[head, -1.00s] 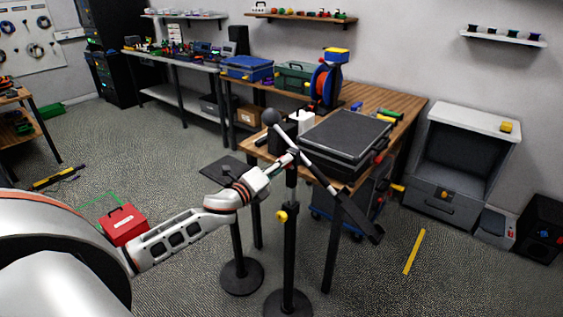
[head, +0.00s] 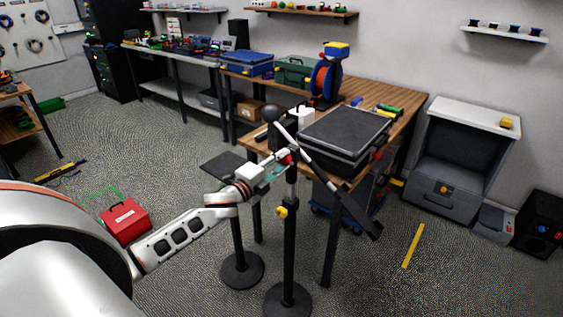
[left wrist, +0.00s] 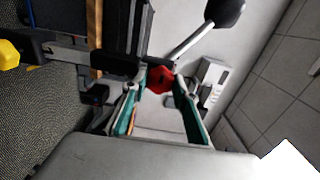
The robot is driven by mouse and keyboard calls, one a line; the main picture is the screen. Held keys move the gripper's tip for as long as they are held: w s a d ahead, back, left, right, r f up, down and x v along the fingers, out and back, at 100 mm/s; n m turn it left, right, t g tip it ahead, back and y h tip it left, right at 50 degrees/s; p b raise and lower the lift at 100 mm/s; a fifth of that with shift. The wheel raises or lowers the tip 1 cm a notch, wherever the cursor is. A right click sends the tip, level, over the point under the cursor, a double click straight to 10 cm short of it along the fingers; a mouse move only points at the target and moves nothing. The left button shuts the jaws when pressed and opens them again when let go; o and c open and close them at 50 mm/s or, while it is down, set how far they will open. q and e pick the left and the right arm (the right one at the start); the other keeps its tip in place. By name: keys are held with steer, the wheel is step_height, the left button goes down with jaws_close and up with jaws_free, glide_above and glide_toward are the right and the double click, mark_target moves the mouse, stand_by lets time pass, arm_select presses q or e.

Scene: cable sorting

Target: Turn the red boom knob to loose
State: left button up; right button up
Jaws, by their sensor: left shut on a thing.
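The red boom knob (head: 287,159) is at the top of a black stand (head: 289,240), where a slanted boom (head: 318,176) crosses it. In the left wrist view the red knob (left wrist: 160,79) sits between the green-padded fingertips. My left gripper (head: 280,164) reaches it from the left and is shut on it; the fingertips (left wrist: 161,84) are on either side of the knob. The boom carries a dark ball (head: 271,114) at its upper end and a black flat piece (head: 361,215) at its lower end. My right gripper is not in view.
A yellow knob (head: 282,211) is lower on the same stand. A second stand with a flat black top (head: 222,167) is close behind my left arm. A wooden bench (head: 375,95) with a black case (head: 345,135) is just behind the boom.

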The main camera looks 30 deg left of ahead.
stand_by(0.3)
arm_select(q)
steer(key=o, duration=1.1)
steer(key=shift+s, duration=0.1)
steer(key=s, duration=0.8)
steer(key=s+a, duration=0.1)
steer(key=s, duration=0.2)
steer(key=shift+s, duration=0.4)
steer(key=s+d+f+n+g, duration=0.2)
steer(key=s+d+f+n, duration=0.2)
steer(key=f, duration=0.4)
steer(key=s+d+f+n+g, duration=0.1)
steer(key=s+d+f+n, duration=0.25)
steer(key=f, duration=0.55)
steer(key=s+d+f+n+g, duration=0.1)
steer(key=s+d+f+n, duration=0.1)
steer(key=s+d+f, duration=0.2)
steer(key=s+d+f+n+g, duration=0.2)
steer(key=s+d+f+n, duration=0.1)
steer(key=s+d+f, duration=0.2)
steer(key=s+d+f+n+g, duration=0.1)
steer(key=s+d+f+n, duration=0.1)
steer(key=s+d+f, duration=0.2)
steer(key=shift+s+d+f+g, duration=0.25)
steer(key=shift+s+d+g, duration=0.05)
steer(key=shift+s+d, duration=0.35)
